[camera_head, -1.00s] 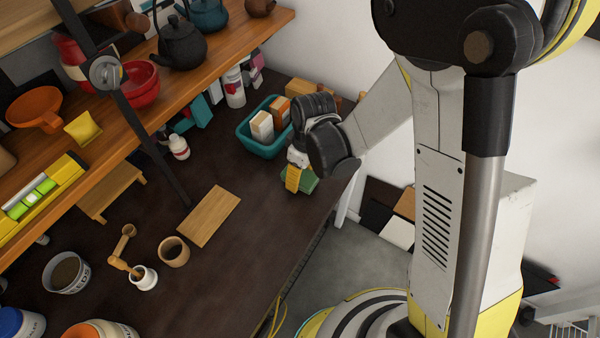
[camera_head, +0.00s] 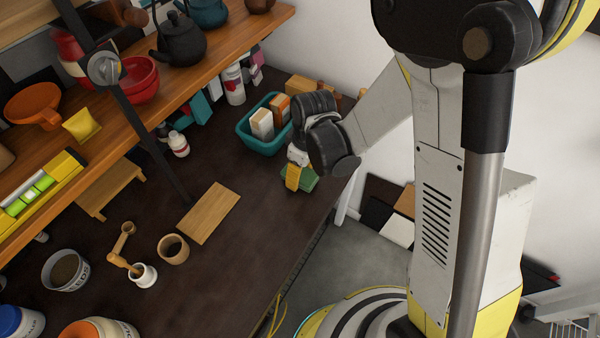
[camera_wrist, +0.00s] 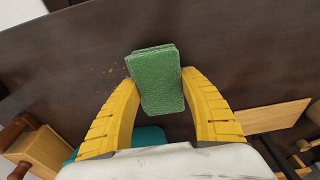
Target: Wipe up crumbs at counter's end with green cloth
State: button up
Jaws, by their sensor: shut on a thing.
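The green cloth (camera_wrist: 158,80) is a folded pad held between the yellow fingers of my gripper (camera_wrist: 156,82). In the head view the cloth (camera_head: 308,184) shows at the counter's right end, beside the yellow finger of my gripper (camera_head: 296,180). The cloth is low over the dark counter (camera_head: 245,180); I cannot tell if it touches. In the wrist view small brown crumbs (camera_wrist: 112,71) lie on the counter just left of the cloth. In the head view the crumbs cannot be made out.
A teal bin (camera_head: 258,142) with boxes stands just left of my gripper. A wooden board (camera_head: 208,213), a wooden cup (camera_head: 173,250) and a mortar (camera_head: 144,275) stand further along the counter. A wooden shelf (camera_head: 200,75) overhangs the back. The counter's front edge is near.

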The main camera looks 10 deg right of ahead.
jog(key=shift+f+b, duration=0.4)
jog(key=shift+f, duration=0.1)
jog(key=shift+d, duration=0.1)
